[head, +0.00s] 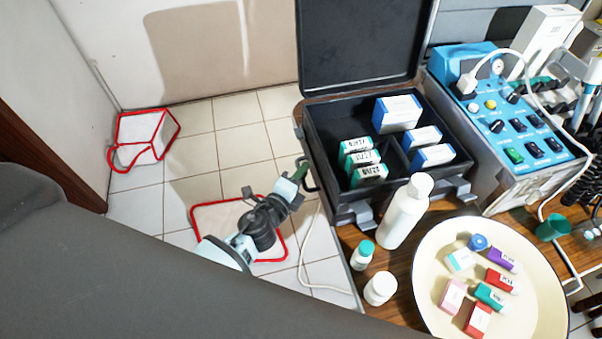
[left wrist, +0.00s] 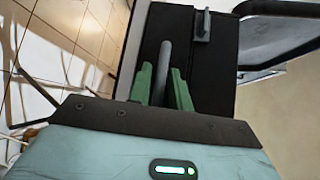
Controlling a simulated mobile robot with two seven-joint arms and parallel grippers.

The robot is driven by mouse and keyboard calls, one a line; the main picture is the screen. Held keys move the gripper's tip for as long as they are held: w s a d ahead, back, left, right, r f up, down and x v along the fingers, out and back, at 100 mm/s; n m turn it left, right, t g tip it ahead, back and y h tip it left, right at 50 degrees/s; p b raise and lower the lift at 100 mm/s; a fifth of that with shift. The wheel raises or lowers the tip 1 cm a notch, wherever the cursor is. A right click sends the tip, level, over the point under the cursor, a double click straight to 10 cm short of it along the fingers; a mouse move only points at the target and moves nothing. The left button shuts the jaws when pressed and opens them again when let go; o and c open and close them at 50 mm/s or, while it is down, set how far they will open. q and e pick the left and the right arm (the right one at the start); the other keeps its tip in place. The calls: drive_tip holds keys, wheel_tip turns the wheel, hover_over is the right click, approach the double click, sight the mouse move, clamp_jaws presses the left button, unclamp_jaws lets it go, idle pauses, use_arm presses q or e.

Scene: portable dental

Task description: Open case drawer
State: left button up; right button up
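The black case (head: 325,120) stands on the wooden table with its lid (head: 365,45) raised. Its open tray holds several green and blue labelled boxes. A dark bar handle (head: 311,183) sticks out from the case's left side. My left gripper (head: 301,169) is at this side, by the handle. In the left wrist view, the green fingers (left wrist: 162,78) stand apart on either side of the grey handle bar (left wrist: 164,58), with narrow gaps visible. The dark case side (left wrist: 217,60) lies behind it. Contact with the bar cannot be made out. My right gripper is not in view.
A white bottle (head: 405,212) and two small jars stand close to the case's front. A cream round tray (head: 432,275) holds several small boxes. A blue control unit (head: 510,120) is at the right.

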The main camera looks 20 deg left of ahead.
use_arm(q)
drive_tip(key=shift+c, duration=0.4)
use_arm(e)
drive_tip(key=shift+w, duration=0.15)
use_arm(q)
clamp_jaws()
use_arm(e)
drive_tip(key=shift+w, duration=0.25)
use_arm(q)
drive_tip(key=shift+a, duration=0.1)
